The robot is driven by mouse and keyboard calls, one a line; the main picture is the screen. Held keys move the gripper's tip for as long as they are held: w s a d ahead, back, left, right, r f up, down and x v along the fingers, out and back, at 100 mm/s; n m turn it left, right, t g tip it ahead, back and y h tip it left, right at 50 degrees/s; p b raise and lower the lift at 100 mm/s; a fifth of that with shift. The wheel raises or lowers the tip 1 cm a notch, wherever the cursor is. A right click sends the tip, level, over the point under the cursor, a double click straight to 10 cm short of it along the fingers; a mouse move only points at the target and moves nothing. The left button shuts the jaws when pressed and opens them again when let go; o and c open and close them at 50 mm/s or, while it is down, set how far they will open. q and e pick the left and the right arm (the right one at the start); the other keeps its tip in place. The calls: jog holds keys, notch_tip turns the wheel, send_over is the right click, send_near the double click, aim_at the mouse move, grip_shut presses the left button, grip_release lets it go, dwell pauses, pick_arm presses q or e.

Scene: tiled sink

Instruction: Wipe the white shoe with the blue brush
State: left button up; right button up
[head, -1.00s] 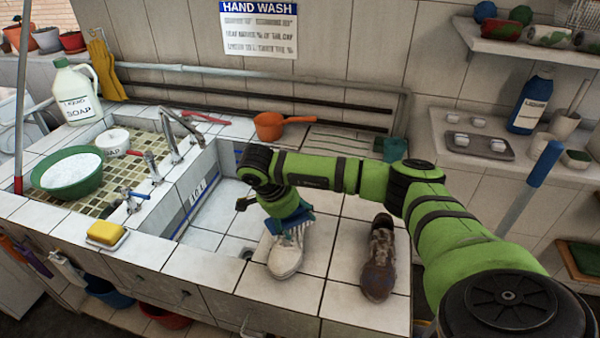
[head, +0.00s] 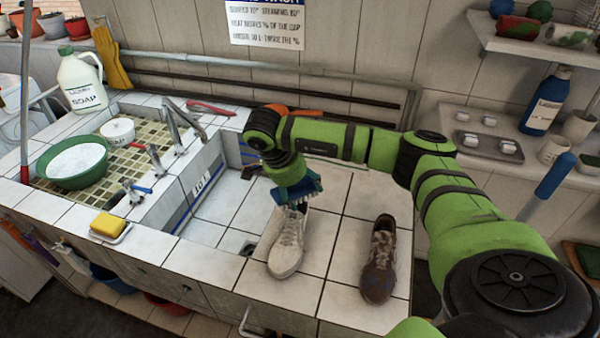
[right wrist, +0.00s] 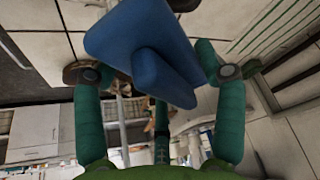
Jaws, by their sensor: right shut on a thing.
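The white shoe (head: 287,250) stands on the white tiles beside the basin, one end toward the front edge. My right gripper (head: 286,178) is shut on the blue brush (head: 303,188), which is at the shoe's far end. Its bristles point down there; I cannot tell whether they touch the shoe. In the right wrist view the blue brush (right wrist: 145,50) fills the space between the green fingers of my right gripper (right wrist: 155,75). My left gripper is not in view.
A brown shoe (head: 379,262) stands on the tiles right of the white one. The sink basin (head: 215,195) lies to the left. A yellow sponge (head: 107,224) sits on the left ledge. An orange pan (head: 290,110) is behind my right arm. Bare tiles lie between the shoes.

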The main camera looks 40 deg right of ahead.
jog(key=shift+w+d+r+p, duration=0.1)
jog(key=shift+r+p, duration=0.25)
jog(key=shift+r, duration=0.3)
jog(key=shift+w+d+r+p, duration=0.1)
jog(key=shift+r+p, duration=0.25)
jog(key=shift+r, duration=0.25)
jog(key=shift+s+r, duration=0.15)
jog(key=shift+r, duration=0.2)
